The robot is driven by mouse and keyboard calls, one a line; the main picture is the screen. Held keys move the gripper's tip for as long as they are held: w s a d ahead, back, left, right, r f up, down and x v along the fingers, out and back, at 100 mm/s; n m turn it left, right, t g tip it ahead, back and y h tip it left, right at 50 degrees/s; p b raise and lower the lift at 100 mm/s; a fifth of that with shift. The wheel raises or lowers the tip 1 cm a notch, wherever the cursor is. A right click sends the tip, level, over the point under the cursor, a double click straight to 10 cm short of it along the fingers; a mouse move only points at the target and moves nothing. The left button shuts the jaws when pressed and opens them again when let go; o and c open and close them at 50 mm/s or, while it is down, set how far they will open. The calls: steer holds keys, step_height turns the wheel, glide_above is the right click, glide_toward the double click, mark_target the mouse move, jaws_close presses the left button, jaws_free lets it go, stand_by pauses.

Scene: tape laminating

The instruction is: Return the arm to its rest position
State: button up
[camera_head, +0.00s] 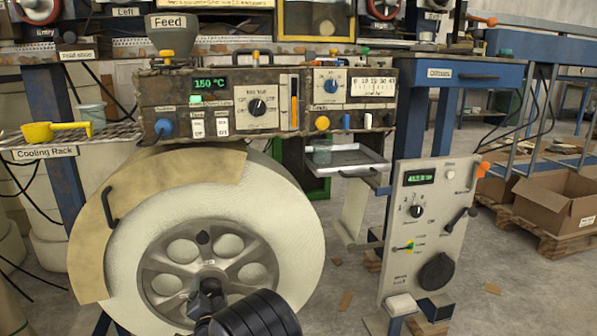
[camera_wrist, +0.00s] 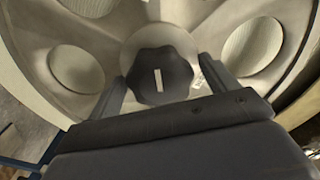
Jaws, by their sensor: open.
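My gripper (camera_head: 207,288) is at the bottom of the head view, in front of the metal hub (camera_head: 160,285) of a large cream-coloured roll (camera_head: 290,230). Its black wrist covers the lower part of the hub. In the wrist view my gripper (camera_wrist: 163,76) is open, with one finger on each side of a black lobed knob (camera_wrist: 160,82) bearing a white mark. The fingers look apart from the knob, though I cannot tell how deep they reach around it. Hub openings surround the knob.
A tan guard (camera_head: 90,235) with a black handle curves around the roll's left side. The control panel (camera_head: 265,100) is above. A grey panel (camera_head: 432,230) with a crank stands to the right. A yellow scoop (camera_head: 40,132) lies on the cooling rack at left.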

steer(key=m, duration=1.1)
steer(key=shift+m, duration=2.1)
